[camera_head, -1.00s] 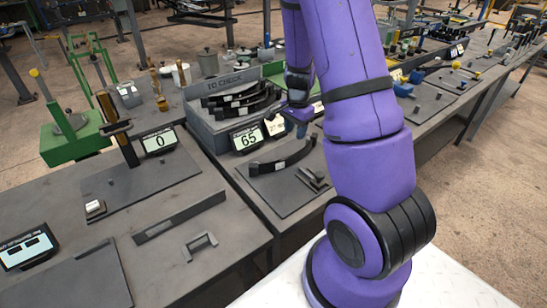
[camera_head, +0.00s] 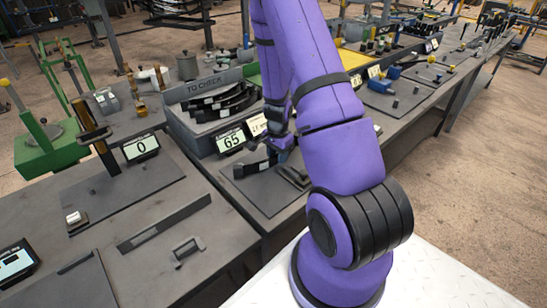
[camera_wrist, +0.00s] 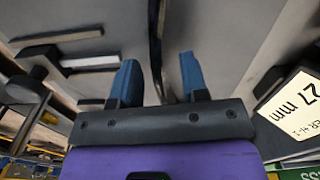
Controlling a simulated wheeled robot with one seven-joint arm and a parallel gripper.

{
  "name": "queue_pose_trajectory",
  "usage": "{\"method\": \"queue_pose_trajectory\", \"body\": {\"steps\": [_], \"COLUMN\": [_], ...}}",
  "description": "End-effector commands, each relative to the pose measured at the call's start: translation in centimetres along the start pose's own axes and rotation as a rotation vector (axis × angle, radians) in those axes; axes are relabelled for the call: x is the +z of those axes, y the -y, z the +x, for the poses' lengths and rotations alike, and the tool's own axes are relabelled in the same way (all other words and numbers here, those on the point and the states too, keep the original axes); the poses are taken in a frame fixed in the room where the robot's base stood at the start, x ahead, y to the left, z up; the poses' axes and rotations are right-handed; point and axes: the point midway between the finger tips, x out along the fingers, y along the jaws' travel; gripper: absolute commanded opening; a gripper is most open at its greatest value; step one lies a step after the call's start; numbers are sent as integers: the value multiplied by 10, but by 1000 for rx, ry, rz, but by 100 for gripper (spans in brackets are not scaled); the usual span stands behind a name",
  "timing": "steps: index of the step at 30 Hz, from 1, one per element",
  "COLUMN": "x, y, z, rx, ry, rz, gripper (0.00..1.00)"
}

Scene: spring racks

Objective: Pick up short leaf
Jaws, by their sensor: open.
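A dark curved leaf (camera_head: 250,168) with a pale label lies on the dark mat in front of the "65" display. Its right part is hidden by my gripper (camera_head: 281,142), which is low over the mat at that end. In the wrist view a thin dark leaf (camera_wrist: 155,35) runs lengthwise between the two blue fingertips of my gripper (camera_wrist: 159,75). The fingers are apart, with a gap on each side of the leaf. Several similar dark leaves (camera_head: 222,103) sit in the grey "TO CHECK" rack (camera_head: 185,122) behind.
The "65" display (camera_head: 231,140) stands close behind the leaf. A small dark block (camera_head: 294,176) lies on the mat to the right. A "27 mm" sign (camera_wrist: 300,105) is at the right of the wrist view. A "0" display (camera_head: 141,148) and a flat bar (camera_head: 165,222) are left.

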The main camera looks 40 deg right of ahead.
Motion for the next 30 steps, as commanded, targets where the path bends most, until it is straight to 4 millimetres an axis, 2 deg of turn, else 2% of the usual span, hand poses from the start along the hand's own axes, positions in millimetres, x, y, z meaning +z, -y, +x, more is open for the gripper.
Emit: {"method": "queue_pose_trajectory", "body": {"steps": [4,11,12,17,18,30], "x": [0,0,0,0,0,0], "y": [0,0,0,0,0,2], "z": [12,13,13,13,13,7], "rx": [-1,-1,-1,-1,-1,-4], "ry": [1,0,0,0,0,-2], "rz": [1,0,0,0,0,-2], "gripper": [41,41,39,2,0,0]}}
